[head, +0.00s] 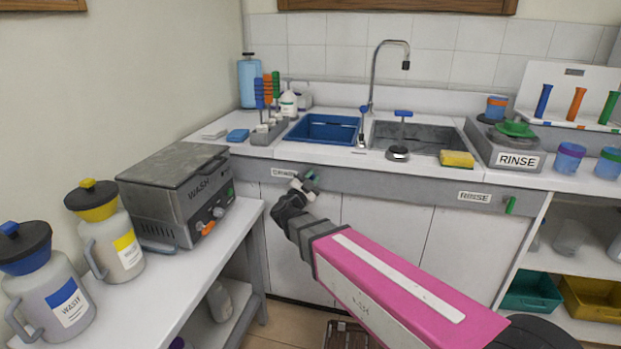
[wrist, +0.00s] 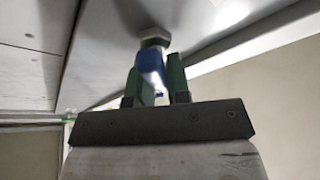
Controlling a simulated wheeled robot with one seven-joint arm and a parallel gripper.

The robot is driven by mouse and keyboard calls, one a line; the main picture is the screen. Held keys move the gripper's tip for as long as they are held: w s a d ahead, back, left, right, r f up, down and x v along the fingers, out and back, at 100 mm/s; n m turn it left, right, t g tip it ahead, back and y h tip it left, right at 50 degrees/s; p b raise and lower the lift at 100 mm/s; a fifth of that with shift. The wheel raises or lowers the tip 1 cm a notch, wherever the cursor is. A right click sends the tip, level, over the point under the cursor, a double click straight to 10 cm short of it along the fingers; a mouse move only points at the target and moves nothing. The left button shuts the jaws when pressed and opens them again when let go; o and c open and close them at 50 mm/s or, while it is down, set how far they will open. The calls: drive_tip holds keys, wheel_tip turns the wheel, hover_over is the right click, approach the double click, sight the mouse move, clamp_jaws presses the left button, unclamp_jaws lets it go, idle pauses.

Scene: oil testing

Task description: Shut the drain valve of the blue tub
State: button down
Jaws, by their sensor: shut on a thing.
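The blue tub (head: 325,129) is set into the counter left of the metal sink. Its drain valve is at the cabinet front below it, beside a small label; in the head view my gripper largely hides it. The wrist view shows a metal fitting (wrist: 155,38) under the counter with a blue valve handle (wrist: 152,66) below it. My gripper (head: 304,182) is at the valve. Its green fingers (wrist: 155,85) are on either side of the blue handle and shut on it. Whether the valve is open or shut is hard to tell.
A second valve with a green handle (head: 510,205) sits at the right by the RINSE label (head: 475,196). A side table (head: 170,285) at the left holds a grey WASH bath (head: 178,190) and two waste jugs. Cabinet doors (head: 385,235) lie behind my arm.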

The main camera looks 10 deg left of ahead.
drive_tip(key=m, duration=0.2)
drive_tip(key=m+g, duration=0.1)
drive_tip(key=m, duration=0.1)
drive_tip(key=m+g+h, duration=0.1)
drive_tip(key=m, duration=0.1)
drive_tip(key=shift+d+f+m, duration=0.2)
drive_tip(key=shift+f+m, duration=0.1)
drive_tip(key=shift+m, duration=0.1)
drive_tip(key=shift+d+f+m+g, duration=0.15)
drive_tip(key=shift+m+g, duration=0.4)
drive_tip(key=shift+m, duration=0.55)
drive_tip(key=shift+a+f+m+g, duration=0.15)
drive_tip(key=shift+m+g, duration=0.4)
drive_tip(key=shift+m, duration=0.55)
drive_tip(key=shift+d, duration=0.1)
drive_tip(key=c, duration=1.1)
unclamp_jaws()
drive_tip(key=v, duration=1.1)
